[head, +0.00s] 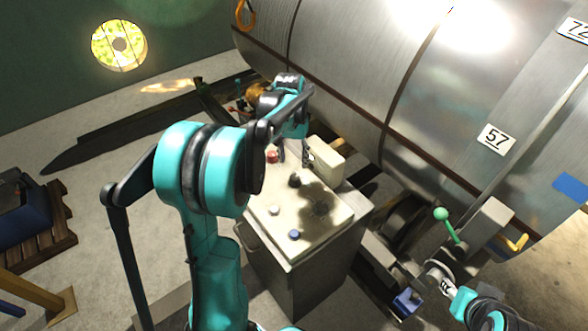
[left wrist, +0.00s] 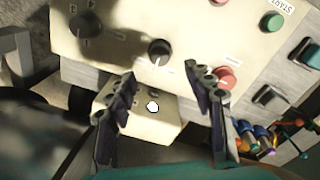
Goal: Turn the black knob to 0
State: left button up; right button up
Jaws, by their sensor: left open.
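Two black knobs sit on the cream top panel of a control console (head: 330,232). The nearer one to my left gripper (left wrist: 160,52) has a pale pointer line toward the bottom of the left wrist view; it also shows in the head view (head: 295,180). The other knob (left wrist: 85,24) has small letters around it and shows in shadow in the head view (head: 320,208). I cannot read a 0 at either. My left gripper (left wrist: 167,98) is open and empty, its fingers apart, just short of the nearer knob. My right arm's end (head: 450,288) shows at the lower right, its jaws unclear.
A blue button (head: 294,234) is on the panel's front.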

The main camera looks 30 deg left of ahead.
pick_arm(q)
jog(key=shift+a+r, duration=0.1)
jog(key=shift+r, duration=1.55)
